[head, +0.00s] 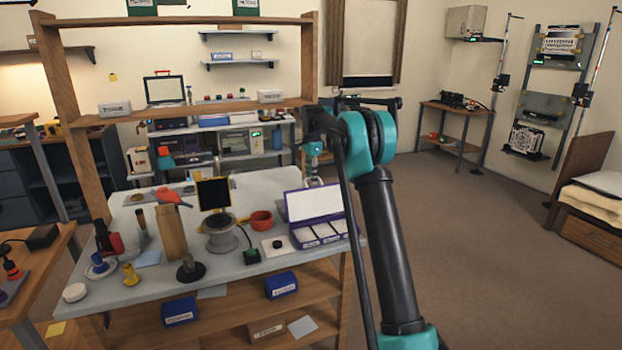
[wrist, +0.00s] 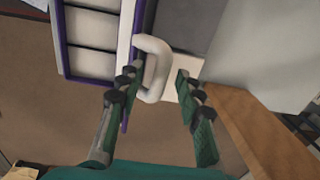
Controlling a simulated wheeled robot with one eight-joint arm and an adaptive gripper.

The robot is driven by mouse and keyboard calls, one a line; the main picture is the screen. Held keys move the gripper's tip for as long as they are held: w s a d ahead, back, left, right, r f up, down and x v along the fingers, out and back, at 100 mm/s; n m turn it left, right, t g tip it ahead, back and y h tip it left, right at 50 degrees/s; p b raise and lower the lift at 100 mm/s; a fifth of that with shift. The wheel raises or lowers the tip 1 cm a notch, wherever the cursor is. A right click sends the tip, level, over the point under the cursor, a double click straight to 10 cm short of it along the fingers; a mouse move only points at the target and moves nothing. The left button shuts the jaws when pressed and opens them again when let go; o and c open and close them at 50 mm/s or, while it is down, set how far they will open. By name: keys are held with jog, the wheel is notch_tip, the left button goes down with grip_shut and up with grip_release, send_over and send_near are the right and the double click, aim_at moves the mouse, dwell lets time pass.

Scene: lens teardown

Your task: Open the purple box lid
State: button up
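The purple box (head: 322,236) stands at the right end of the workbench, with white compartments showing inside. Its lid (head: 314,204) is up, a pale panel with a purple edge standing upright at the back of the box. In the wrist view the box's compartments (wrist: 92,27) are at the upper left. A white loop handle (wrist: 153,68) lies between the fingertips of my gripper (wrist: 157,76), nearer the left finger. The fingers are spread wider than the handle. In the head view my gripper (head: 313,176) is just above the lid's top edge.
A wooden frame rises over the bench. The floor (head: 470,260) to the right is clear.

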notch_tip(320, 180, up, 12)
jog(key=shift+s+f, duration=0.25)
jog(key=shift+s, duration=0.05)
jog(key=shift+d, duration=0.1)
jog(key=s+d+f+n+t, duration=0.1)
jog(key=s+d+f+n, duration=0.2)
jog(key=s+f, duration=0.5)
jog(key=s+d+f+n+t, duration=0.1)
jog(key=s+d+f+n, duration=0.3)
jog(key=s, duration=2.2)
jog(key=s+d+f+n+t, duration=0.1)
jog(key=s+d+f+n, duration=0.3)
jog(key=s+f, duration=0.9)
jog(key=s+n, duration=0.3)
jog(key=s, duration=0.1)
jog(key=shift+s+f+t, duration=0.2)
jog(key=shift+f+t, duration=0.05)
jog(key=shift+t, duration=0.05)
